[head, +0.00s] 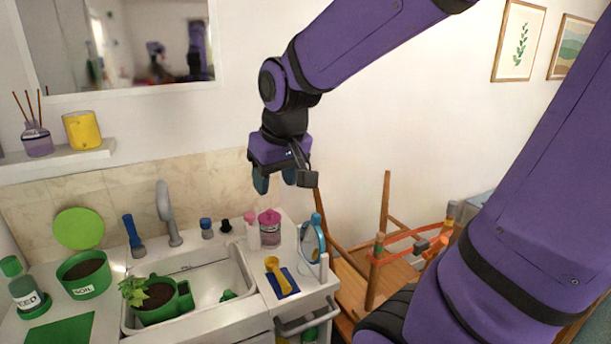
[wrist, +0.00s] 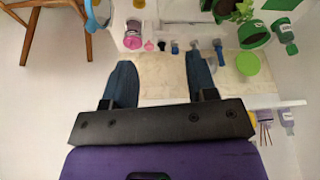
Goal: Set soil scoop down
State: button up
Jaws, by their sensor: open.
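A yellow scoop (head: 277,272), which looks like the soil scoop, lies on a small blue mat (head: 289,288) on the white counter right of the sink. My gripper (head: 276,180) is open and empty, raised in the air well above the back of the counter and apart from the scoop. The wrist view also shows the gripper's two blue fingers (wrist: 160,72) spread wide with nothing between them. A green pot labelled SOIL (head: 84,274) stands left of the sink.
The white sink (head: 207,285) holds a green planter with a plant (head: 157,298). A pink-lidded jar (head: 270,230) and a round blue-rimmed mirror (head: 312,240) stand near the scoop. A wooden chair (head: 375,275) stands to the right.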

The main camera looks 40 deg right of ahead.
jog(key=s+a+r, duration=0.1)
jog(key=s+r, duration=0.1)
jog(key=s, duration=0.3)
jog(key=s+a+r+n+t, duration=0.1)
jog(key=s+r, duration=0.1)
jog(key=s, duration=0.4)
jog(key=shift+a+r+t, duration=0.3)
jog(key=shift+a+r, duration=0.05)
jog(key=shift+r, duration=0.05)
